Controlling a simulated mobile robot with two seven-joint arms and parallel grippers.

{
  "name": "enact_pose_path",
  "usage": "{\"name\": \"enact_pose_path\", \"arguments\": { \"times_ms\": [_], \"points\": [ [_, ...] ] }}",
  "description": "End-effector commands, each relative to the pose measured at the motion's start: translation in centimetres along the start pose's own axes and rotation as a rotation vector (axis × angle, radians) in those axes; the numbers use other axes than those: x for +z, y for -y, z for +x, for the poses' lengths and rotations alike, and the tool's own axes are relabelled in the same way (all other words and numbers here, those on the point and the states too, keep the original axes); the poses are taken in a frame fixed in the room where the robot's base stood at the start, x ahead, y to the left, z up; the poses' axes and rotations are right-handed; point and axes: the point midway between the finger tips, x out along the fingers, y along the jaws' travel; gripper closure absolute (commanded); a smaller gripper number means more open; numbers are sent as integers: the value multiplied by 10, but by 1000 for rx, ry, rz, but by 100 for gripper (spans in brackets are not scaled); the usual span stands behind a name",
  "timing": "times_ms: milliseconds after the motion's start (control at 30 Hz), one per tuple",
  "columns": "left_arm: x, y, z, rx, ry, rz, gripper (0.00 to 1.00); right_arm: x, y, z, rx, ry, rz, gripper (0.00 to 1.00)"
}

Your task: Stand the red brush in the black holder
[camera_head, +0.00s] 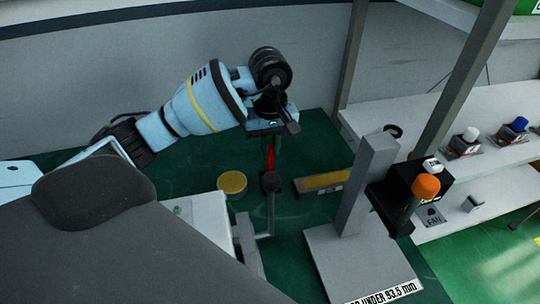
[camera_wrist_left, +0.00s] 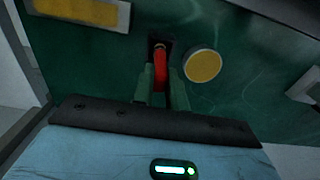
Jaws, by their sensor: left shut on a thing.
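The red brush (camera_head: 269,157) is a thin red bar below my left gripper (camera_head: 268,148). In the left wrist view the brush (camera_wrist_left: 160,70) stands between the two fingers of the left gripper (camera_wrist_left: 162,88), which is shut on it. A small black block, apparently the black holder (camera_head: 271,182), sits just below the brush on a thin grey post. In the left wrist view a dark square, apparently the same holder (camera_wrist_left: 153,45), lies around the brush's far end. I cannot tell whether the brush is inside it. My right gripper is not in view.
A round yellow-topped tin (camera_head: 232,183) stands left of the post. A yellow-topped block (camera_head: 322,182) lies to the right. A grey upright stand (camera_head: 368,185) on a flat base and a black unit with an orange knob (camera_head: 426,186) are farther right. Green surface lies between them.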

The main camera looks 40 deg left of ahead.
Motion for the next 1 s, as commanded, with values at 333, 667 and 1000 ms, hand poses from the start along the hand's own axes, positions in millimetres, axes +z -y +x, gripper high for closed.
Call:
{"name": "enact_pose_path", "arguments": {
  "times_ms": [333, 667, 1000],
  "points": [
    [0, 0, 30, 1, 0, 0, 100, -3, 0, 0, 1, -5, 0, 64],
    [0, 0, 34, -1, 1, 1, 82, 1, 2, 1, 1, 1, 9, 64],
    [0, 0, 33, 0, 1, 0, 64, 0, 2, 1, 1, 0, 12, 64]
  ]
}}
